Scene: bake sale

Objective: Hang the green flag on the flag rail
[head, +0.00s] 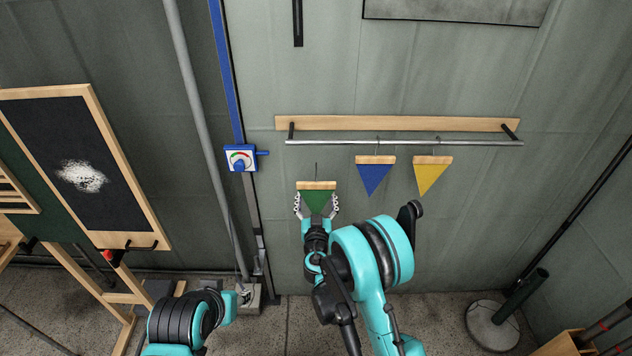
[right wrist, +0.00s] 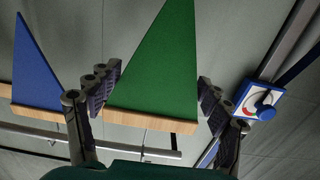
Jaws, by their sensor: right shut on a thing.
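The green flag (head: 315,199) is a triangle hanging point-down from a wooden bar with a thin hook above it. My right gripper (head: 316,208) is shut on it, with a finger at each side. The flag rail (head: 460,143) is a metal bar in front of a wooden strip on the wall. In the head view the flag's hook shows below the rail's left part, apart from it. The right wrist view shows the green flag (right wrist: 160,65) between the fingers. My left arm shows at the lower left; its gripper cannot be made out.
A blue flag (head: 375,177) and a yellow flag (head: 432,177) hang on the rail's middle and right. A blue gauge box (head: 240,158) sits left of the rail. A blackboard (head: 75,150) stands at left. The rail's left part is free.

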